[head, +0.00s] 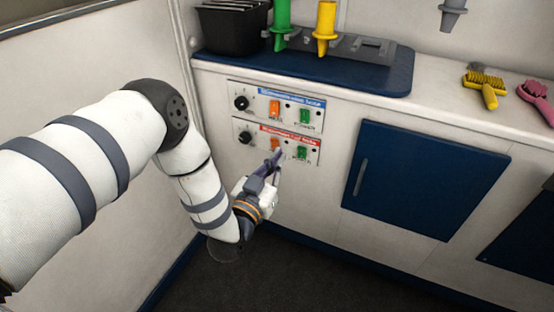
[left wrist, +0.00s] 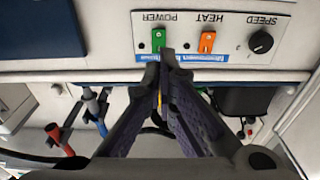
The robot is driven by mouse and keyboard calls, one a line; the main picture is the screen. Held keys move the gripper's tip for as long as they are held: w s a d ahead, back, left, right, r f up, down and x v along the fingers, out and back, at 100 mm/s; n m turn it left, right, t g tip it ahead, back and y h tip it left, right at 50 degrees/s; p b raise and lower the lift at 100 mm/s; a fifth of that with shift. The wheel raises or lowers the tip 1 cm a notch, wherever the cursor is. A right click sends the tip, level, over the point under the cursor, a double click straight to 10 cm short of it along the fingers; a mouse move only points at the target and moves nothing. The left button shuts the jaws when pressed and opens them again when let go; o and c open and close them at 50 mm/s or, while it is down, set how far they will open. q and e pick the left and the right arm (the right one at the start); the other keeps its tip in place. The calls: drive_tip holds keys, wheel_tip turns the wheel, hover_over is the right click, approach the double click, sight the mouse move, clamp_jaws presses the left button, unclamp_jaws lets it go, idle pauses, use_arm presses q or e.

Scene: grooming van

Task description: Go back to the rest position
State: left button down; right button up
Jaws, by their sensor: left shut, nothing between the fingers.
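My left gripper (head: 278,156) is shut and empty. In the head view its fingertips overlap the lower control panel with the red label (head: 300,141), between its orange switch (head: 275,145) and green switch (head: 302,152). The upper panel with the blue label (head: 291,93) is just above it. In the left wrist view, which is upside down, the closed fingers (left wrist: 166,65) appear beside the green POWER switch (left wrist: 158,40) of the blue-labelled panel. I cannot tell whether the fingertips touch anything. My right gripper is not in view.
A counter (head: 440,110) runs above the panels, with a blue mat (head: 300,68), a black bin (head: 231,28), green (head: 282,20) and yellow (head: 325,25) nozzles, and brushes (head: 485,88). A blue cabinet door (head: 425,180) is on the right. The floor (head: 290,275) below is clear.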

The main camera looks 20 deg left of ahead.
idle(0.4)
use_arm(q)
drive_tip(key=s+d+f+g+h, duration=0.1)
drive_tip(key=s+d+f+g, duration=0.1)
drive_tip(key=s+f+g, duration=0.65)
drive_tip(key=s+d+f+g, duration=0.2)
drive_tip(key=s+f+g, duration=0.1)
drive_tip(key=s+f, duration=1.05)
drive_tip(key=s+a+f+g, duration=0.15)
drive_tip(key=s+g, duration=0.45)
drive_tip(key=s, duration=1.2)
drive_tip(key=s+a+r+g+y, duration=0.1)
drive_tip(key=s+r+g, duration=0.3)
drive_tip(key=s, duration=0.7)
drive_tip(key=s+a+r+g, duration=0.2)
drive_tip(key=s+r+g, duration=0.2)
drive_tip(key=s, duration=0.8)
drive_tip(key=w+r+t+p, duration=0.4)
drive_tip(key=w+r+p, duration=0.7)
drive_tip(key=r+p, duration=0.2)
drive_tip(key=shift+d+r, duration=0.25)
drive_tip(key=shift+r, duration=0.1)
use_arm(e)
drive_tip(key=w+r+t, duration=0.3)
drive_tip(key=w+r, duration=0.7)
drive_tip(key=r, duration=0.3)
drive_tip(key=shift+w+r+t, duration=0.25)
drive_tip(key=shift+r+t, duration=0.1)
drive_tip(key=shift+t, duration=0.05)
